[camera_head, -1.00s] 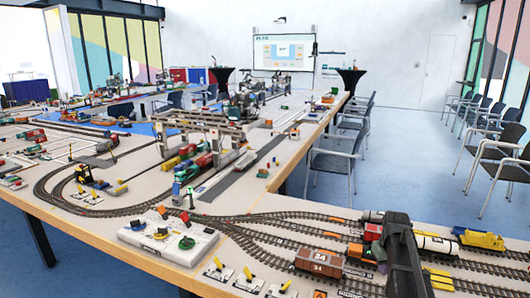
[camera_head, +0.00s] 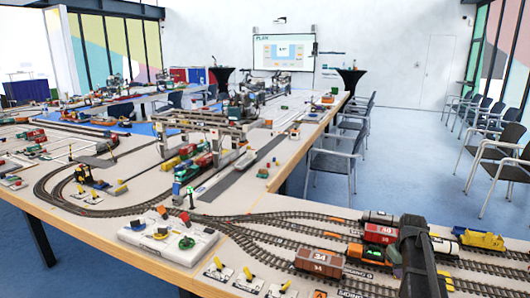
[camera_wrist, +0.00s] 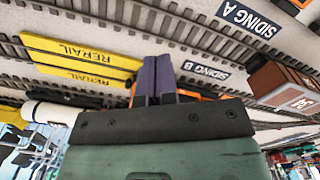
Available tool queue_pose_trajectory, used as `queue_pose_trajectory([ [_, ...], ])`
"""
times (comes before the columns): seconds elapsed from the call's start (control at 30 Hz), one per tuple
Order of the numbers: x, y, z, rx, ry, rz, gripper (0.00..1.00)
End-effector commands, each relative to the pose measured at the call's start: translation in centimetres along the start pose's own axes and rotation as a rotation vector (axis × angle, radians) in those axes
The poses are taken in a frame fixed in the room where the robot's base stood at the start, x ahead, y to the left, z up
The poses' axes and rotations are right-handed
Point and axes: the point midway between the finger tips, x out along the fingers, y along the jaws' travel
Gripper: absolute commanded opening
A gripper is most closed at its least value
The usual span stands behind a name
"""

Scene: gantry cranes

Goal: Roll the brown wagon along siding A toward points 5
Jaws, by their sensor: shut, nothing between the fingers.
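The brown wagon (camera_head: 318,262) with white markings stands upright on a track at the front, left of my arm. It also shows at the right edge of the wrist view (camera_wrist: 283,88), partly cut off. The SIDING A label (camera_wrist: 246,18) lies beside a track in the wrist view. My gripper (camera_wrist: 157,72) is shut and empty, its fingers together near the SIDING B label (camera_wrist: 205,70) and apart from the brown wagon. In the head view my dark arm hides the fingertips. I cannot tell which lever or turnout is points 5.
Yellow RERAIL ramps (camera_wrist: 80,58) lie across the tracks. Red and orange wagons (camera_head: 380,233), a black-and-white tank wagon (camera_head: 443,245) and a yellow wagon (camera_head: 480,239) stand on neighbouring tracks. Yellow levers (camera_head: 248,276) line the front edge. Track left of the brown wagon looks clear.

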Motion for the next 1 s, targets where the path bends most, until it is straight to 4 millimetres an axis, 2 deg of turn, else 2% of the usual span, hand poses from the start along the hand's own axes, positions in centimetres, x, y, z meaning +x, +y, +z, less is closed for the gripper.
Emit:
queue_pose_trajectory([
  [0.17, 0.0, 0.2, 0.1, 0.0, 0.0, 0.0, 0.0],
  [1.0, 0.0, 4.5, 2.6, 0.0, 0.0, 0.0, 0.0],
])
